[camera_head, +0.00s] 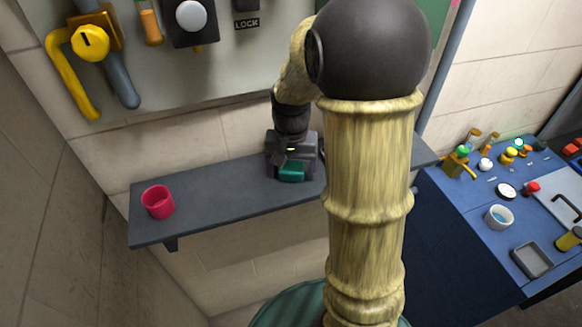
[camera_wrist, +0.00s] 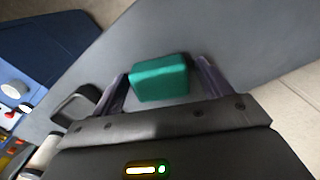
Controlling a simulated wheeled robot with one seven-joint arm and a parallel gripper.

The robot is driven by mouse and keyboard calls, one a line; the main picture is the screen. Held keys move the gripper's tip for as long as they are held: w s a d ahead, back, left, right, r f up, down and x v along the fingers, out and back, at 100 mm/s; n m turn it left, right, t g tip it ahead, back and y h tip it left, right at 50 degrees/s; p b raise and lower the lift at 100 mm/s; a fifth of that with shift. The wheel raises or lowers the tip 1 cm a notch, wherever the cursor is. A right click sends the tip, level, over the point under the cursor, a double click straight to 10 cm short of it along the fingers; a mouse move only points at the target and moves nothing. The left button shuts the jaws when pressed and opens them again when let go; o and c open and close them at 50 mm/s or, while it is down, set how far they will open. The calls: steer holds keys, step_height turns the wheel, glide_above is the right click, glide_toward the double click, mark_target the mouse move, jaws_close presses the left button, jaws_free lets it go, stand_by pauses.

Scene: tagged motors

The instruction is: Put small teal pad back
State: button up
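The small teal pad (camera_wrist: 160,77) is a teal block on the grey shelf (camera_head: 225,205). It also shows in the head view (camera_head: 291,172), at the front of my gripper. My gripper (camera_wrist: 162,70) is low over the shelf, with one finger on each side of the pad. A narrow gap shows between the pad and each finger, so the fingers look open around it. Whether the pad rests on the shelf or is slightly above it is hard to tell.
A pink cup (camera_head: 158,202) stands at the shelf's left end. A dark shallow dish (camera_wrist: 76,104) lies left of my gripper in the wrist view. A wall panel with levers and knobs is above. A blue workbench (camera_head: 470,230) with several small items stands right.

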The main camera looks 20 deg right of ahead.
mark_target(291, 167)
steer(key=shift+r, duration=0.15)
step_height(291, 167, up, 12)
steer(key=b, duration=0.1)
steer(key=shift+b, duration=0.35)
